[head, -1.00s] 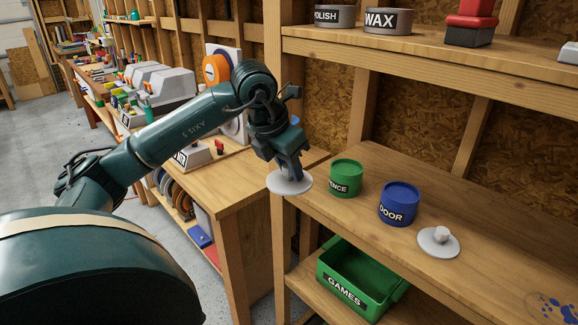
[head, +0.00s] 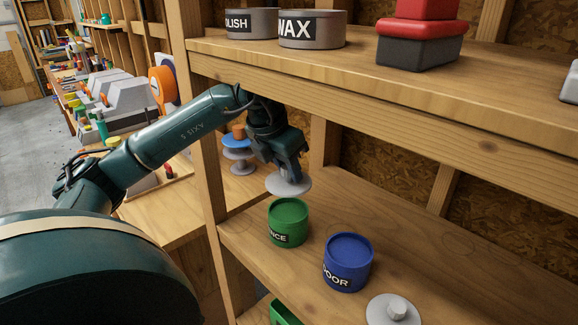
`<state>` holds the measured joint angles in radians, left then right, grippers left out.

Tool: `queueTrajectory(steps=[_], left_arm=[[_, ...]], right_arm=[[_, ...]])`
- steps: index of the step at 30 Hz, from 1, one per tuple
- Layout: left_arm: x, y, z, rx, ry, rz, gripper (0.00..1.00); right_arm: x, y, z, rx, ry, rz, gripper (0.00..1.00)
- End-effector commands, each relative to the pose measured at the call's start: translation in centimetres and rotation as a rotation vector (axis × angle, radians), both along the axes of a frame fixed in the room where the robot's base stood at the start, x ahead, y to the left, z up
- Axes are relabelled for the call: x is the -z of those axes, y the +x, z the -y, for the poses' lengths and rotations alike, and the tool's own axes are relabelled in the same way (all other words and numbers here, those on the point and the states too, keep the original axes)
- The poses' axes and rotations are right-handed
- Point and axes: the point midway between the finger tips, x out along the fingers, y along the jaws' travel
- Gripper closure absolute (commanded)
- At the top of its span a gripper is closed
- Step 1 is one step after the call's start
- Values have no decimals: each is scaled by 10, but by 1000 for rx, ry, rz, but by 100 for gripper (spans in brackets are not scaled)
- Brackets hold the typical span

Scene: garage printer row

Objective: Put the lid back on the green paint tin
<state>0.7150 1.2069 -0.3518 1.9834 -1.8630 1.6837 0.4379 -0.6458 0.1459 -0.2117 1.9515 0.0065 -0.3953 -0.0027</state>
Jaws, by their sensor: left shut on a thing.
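The green paint tin (head: 288,222), its label partly readable as "NCE", stands upright on the wooden shelf. My left gripper (head: 287,172) is shut on a grey disc-shaped lid (head: 290,185) and holds it above the green tin, apart from it. The lid looks slightly behind the tin's middle, but the exact offset is hard to tell. A blue tin (head: 348,262) labelled "DOOR" stands to the right of the green tin. A second grey lid (head: 393,310) with a knob lies on the shelf near the blue tin. My right gripper is out of view.
An upper shelf (head: 400,85) with grey tins (head: 312,30) and a red and black block (head: 420,45) hangs above. A wooden post (head: 208,150) stands left of my gripper. A green bin (head: 284,314) is below. The shelf's right part is bare.

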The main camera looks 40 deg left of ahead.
Motion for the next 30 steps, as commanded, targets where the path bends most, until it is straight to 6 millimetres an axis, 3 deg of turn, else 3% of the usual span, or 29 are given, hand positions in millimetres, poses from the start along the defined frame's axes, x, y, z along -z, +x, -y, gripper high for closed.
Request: queueTrajectory(steps=[8, 21, 30], left_arm=[[12, 0, 0, 0, 0, 0, 96], [56, 0, 0, 1, 0, 1, 96], [64, 0, 0, 0, 0, 1, 96]], right_arm=[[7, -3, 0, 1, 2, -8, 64], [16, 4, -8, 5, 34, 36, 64], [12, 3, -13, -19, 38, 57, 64]])
